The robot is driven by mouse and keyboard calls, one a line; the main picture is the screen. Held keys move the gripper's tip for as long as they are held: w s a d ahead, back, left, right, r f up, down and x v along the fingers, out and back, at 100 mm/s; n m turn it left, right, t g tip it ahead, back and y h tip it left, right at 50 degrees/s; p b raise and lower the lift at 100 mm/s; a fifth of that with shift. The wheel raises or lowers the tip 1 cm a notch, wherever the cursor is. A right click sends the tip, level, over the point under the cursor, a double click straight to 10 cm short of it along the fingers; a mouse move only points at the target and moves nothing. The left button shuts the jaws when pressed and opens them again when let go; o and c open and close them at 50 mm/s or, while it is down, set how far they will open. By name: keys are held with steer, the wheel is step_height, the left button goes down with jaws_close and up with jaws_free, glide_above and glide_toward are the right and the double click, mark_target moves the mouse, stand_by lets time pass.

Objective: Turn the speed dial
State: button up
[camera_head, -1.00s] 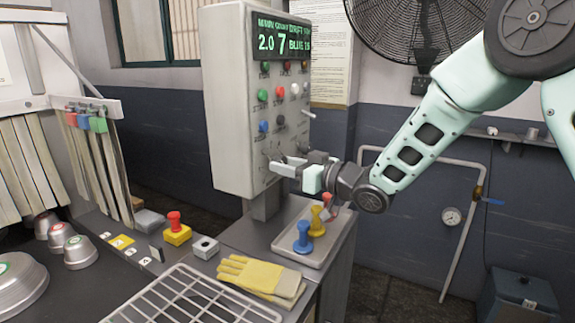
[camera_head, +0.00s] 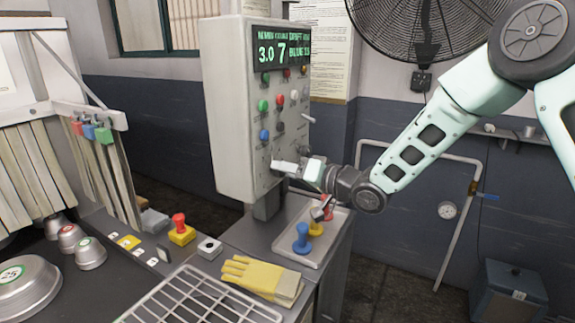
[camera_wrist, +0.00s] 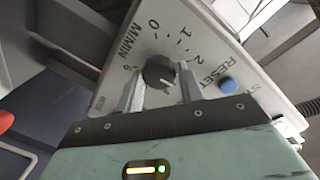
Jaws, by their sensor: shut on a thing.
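The speed dial (camera_wrist: 158,72) is a dark round knob on the pale panel, with numbers and "M/MIN" printed around it in the wrist view. My gripper (camera_wrist: 160,82) has one finger on each side of the knob and is shut on it. In the head view my gripper (camera_head: 284,166) is at the lower part of the grey control box (camera_head: 226,110), and its fingers hide the dial. The green display (camera_head: 281,50) on the box reads 3.0 and 7, with smaller text.
A blue button (camera_wrist: 228,85) marked RESET is close beside my right finger in the wrist view. Below my arm, a tray (camera_head: 318,258) holds blue, yellow and red pieces. Yellow gloves (camera_head: 262,280) and a wire rack (camera_head: 195,300) lie in front.

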steer(key=shift+m, duration=0.3)
steer(key=o, duration=1)
steer(key=b+v, duration=0.3)
steer(key=v, duration=1.4)
steer(key=shift+s+d, duration=0.15)
steer(key=shift+d, duration=0.05)
